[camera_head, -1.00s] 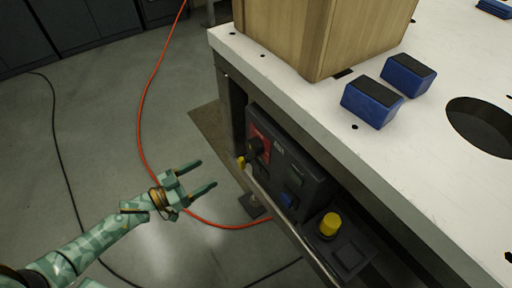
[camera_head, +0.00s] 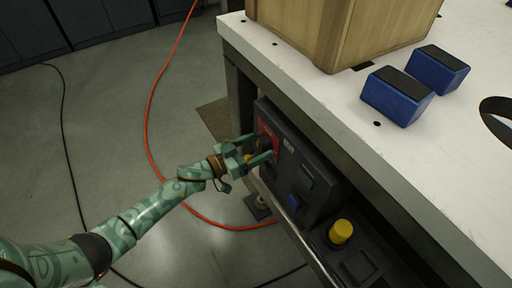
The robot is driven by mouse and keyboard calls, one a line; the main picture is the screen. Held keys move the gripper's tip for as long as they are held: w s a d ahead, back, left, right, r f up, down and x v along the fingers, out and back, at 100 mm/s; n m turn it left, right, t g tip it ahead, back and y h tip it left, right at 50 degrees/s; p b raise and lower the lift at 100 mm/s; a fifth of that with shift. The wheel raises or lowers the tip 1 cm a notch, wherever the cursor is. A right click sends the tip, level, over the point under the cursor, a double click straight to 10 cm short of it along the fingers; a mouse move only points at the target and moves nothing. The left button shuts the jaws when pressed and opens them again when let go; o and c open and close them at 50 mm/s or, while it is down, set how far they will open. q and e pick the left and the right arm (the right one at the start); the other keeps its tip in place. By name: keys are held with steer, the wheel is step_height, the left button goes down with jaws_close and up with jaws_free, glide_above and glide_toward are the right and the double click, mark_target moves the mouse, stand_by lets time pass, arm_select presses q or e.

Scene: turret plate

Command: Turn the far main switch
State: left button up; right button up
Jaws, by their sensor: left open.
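The far main switch is a dark rotary knob (camera_head: 264,143) on a red plate (camera_head: 275,141) at the far end of a dark control panel (camera_head: 321,179) on the table's side. My left gripper (camera_head: 262,150) is open at the switch. Its two fingers reach to either side of the knob and partly hide it. I cannot tell whether they touch it. My right gripper is not in view.
The white table top (camera_head: 310,95) overhangs the panel. A wooden box (camera_head: 345,30) and blue blocks (camera_head: 397,97) stand on it. A yellow button (camera_head: 341,231) is on the nearer panel. Orange (camera_head: 150,110) and black cables lie on the floor.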

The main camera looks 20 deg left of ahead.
arm_select(q)
steer(key=shift+d, duration=0.1)
steer(key=c, duration=1)
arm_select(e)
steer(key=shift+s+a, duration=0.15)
